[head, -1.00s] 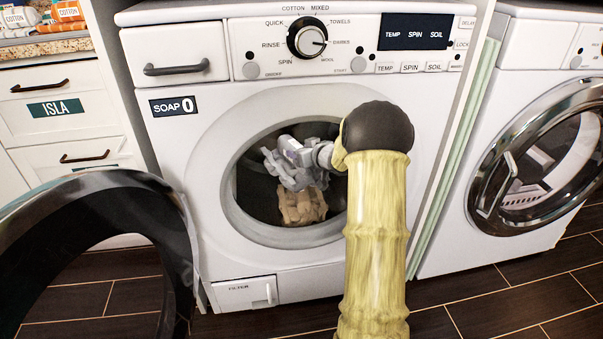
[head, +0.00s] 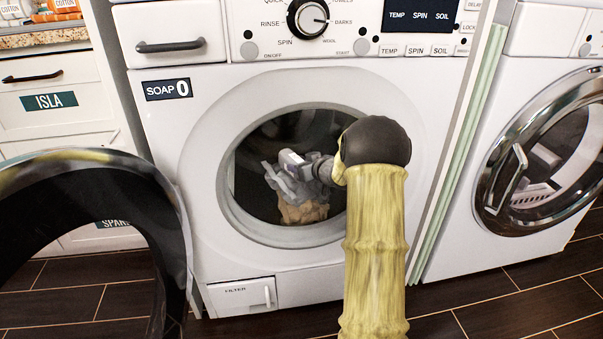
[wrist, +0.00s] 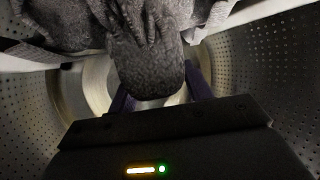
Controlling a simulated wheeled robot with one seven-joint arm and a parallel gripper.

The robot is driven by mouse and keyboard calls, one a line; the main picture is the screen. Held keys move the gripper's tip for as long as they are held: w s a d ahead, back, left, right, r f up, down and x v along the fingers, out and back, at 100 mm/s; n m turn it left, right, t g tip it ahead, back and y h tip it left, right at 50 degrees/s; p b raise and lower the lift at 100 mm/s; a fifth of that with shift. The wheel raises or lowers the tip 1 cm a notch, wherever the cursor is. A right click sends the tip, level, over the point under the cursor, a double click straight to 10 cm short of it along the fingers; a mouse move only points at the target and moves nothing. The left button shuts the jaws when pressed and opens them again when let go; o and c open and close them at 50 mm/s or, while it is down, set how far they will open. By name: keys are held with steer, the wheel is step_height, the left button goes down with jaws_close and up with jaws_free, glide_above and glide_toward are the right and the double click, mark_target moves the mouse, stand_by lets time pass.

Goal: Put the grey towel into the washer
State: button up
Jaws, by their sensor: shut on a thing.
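The washer (head: 200,110) stands in the middle of the head view with its round door swung open to the left. My gripper (head: 290,168) is inside the drum opening, shut on the grey towel (head: 290,190). The towel hangs from the fingers in crumpled folds, above a tan cloth (head: 303,212) in the drum. Whether the two touch is unclear. In the wrist view, the grey towel (wrist: 146,65) bunches at the fingers, and perforated drum walls (wrist: 240,75) show on both sides. The fingertips are mostly hidden by the towel.
The open washer door (head: 60,170) fills the lower left. A second front-loading machine (head: 540,150) with a chrome-ringed door stands at right. White drawers (head: 60,80) stand at left, one labelled ISLA. Dark floor tiles (head: 500,300) show below.

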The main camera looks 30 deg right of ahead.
steer(key=shift+w, duration=0.1)
stand_by(0.3)
steer(key=shift+f, duration=0.4)
steer(key=shift+f, duration=0.15)
steer(key=o, duration=1.6)
steer(key=shift+c, duration=0.2)
